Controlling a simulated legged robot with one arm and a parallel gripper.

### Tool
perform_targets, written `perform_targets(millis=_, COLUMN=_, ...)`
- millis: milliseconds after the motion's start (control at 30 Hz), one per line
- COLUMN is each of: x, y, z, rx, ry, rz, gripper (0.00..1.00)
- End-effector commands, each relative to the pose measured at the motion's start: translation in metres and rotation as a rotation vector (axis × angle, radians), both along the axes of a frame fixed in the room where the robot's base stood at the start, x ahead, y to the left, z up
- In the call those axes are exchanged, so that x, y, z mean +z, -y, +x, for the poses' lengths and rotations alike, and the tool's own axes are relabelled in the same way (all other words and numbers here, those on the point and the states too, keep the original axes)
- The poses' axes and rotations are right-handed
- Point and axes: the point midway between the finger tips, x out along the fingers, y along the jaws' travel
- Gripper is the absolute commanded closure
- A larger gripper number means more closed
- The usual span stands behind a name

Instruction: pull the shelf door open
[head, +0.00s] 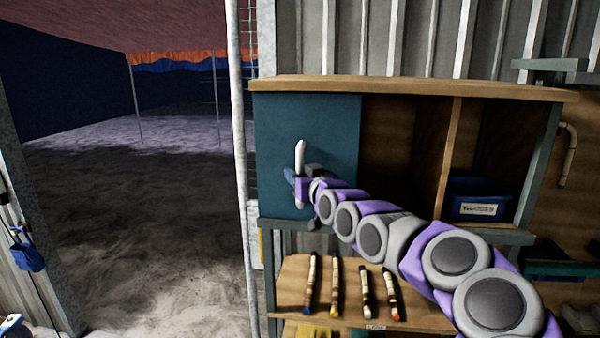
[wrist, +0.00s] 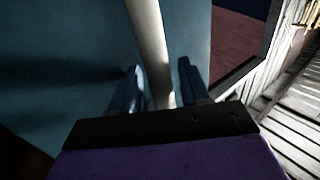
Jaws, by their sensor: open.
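The shelf door (head: 325,125) is a flat teal panel on the left part of the wooden shelf (head: 400,86); the bay to its right stands uncovered. A pale upright handle (head: 300,156) is on the door's left half. My gripper (head: 299,180) is at the handle's lower part. In the wrist view, my gripper (wrist: 162,85) is open, with one dark finger on each side of the handle (wrist: 148,40). The door (wrist: 60,60) fills the left of that view. I cannot tell whether either finger touches the handle. My arm covers part of the shelf's lower right.
A blue bin (head: 478,199) with a label sits in the right bay. Several brushes or tools (head: 338,285) lie on the slanted board below. A metal post (head: 238,150) stands just left of the shelf. The floor (head: 130,220) further left is open.

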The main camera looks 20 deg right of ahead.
Motion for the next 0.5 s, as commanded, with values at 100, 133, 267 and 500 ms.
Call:
perform_targets(millis=100, x=-0.0001, y=-0.0001, z=0.0008, rx=0.000, ry=0.000, rz=0.000, gripper=0.54)
perform_targets(millis=133, x=-0.0001, y=0.0000, z=0.0007, rx=0.000, ry=0.000, rz=0.000, gripper=0.54)
perform_targets(millis=267, x=-0.0003, y=0.0001, z=0.0007, rx=0.000, ry=0.000, rz=0.000, gripper=0.57)
perform_targets(millis=500, x=-0.0003, y=0.0003, z=0.0008, rx=-0.001, ry=0.000, rz=0.000, gripper=0.80)
